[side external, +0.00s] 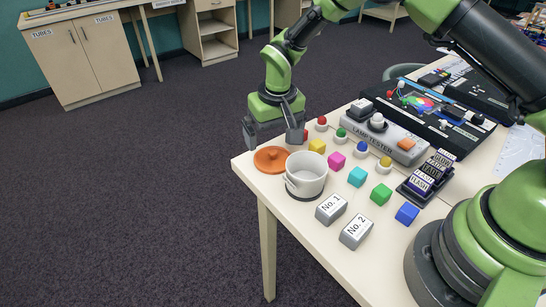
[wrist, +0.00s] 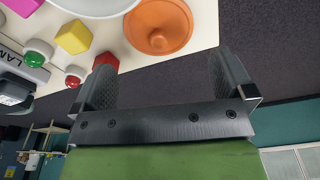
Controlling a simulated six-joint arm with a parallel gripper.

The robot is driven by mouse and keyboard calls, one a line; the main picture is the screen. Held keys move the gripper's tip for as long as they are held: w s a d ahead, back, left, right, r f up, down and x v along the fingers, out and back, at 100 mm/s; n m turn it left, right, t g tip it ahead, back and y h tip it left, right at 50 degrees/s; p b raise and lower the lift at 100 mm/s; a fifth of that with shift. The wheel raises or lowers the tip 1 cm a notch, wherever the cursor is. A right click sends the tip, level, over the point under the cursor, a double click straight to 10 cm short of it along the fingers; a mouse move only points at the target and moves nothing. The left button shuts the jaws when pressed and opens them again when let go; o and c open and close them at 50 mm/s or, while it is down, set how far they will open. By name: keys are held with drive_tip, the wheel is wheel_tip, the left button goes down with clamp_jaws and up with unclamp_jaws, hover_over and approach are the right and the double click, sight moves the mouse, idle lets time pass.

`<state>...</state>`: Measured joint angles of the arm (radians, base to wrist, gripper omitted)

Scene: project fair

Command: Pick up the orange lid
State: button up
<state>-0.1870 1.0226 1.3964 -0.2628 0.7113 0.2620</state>
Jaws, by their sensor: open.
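The orange lid (side external: 271,159) is a round disc with a small knob on top. It lies flat near the table's left corner, and in the wrist view the lid (wrist: 158,26) shows at the top, ahead of the fingers. A white pot (side external: 306,172) stands beside it, without a cover; its rim (wrist: 95,8) also shows at the wrist view's top edge. My gripper (side external: 276,140) is above and behind the lid, apart from it. In the wrist view my gripper (wrist: 165,75) has its fingers wide apart with nothing between them.
Yellow (side external: 317,146), pink (side external: 336,161), cyan (side external: 357,176), green (side external: 381,194) and blue (side external: 407,213) cubes lie right of the pot. A red block (wrist: 106,62) is close to one finger. Buttons and a grey lamp tester (side external: 372,139) are farther right. Open floor lies beyond the table edge.

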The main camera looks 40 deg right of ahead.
sight(273, 151)
drive_tip(key=f, duration=0.6)
drive_tip(key=shift+w+d, duration=0.15)
drive_tip(key=shift+w, duration=0.2)
drive_tip(key=c, duration=0.5)
